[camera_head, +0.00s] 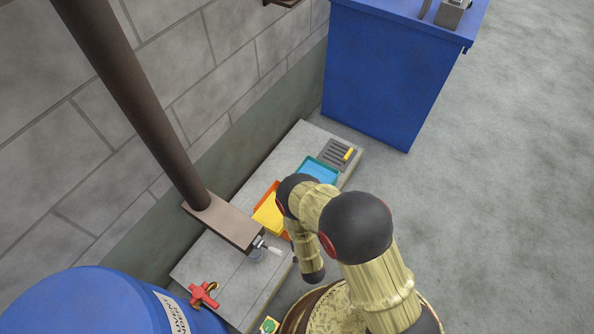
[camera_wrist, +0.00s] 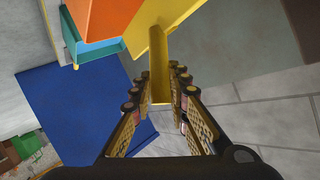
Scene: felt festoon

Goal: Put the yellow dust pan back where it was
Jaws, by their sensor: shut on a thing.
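The yellow dust pan (camera_head: 269,217) shows in the head view above the grey ledge, over or against an orange tray-like piece (camera_head: 263,192); I cannot tell whether they touch. In the wrist view its yellow handle (camera_wrist: 158,62) runs down between the fingers of my gripper (camera_wrist: 159,92), which is shut on it. The pan's wider yellow part (camera_wrist: 183,12) is cut off at the top of that view, beside the orange piece (camera_wrist: 100,18). My arm hides the gripper in the head view.
A blue piece with a teal rim (camera_head: 318,170) and a grey slotted plate (camera_head: 337,154) lie farther along the ledge (camera_head: 300,140). A brown post (camera_head: 150,115) stands close by. A red valve-like object (camera_head: 204,295), blue barrel (camera_head: 95,305) and blue cabinet (camera_head: 385,80) are nearby.

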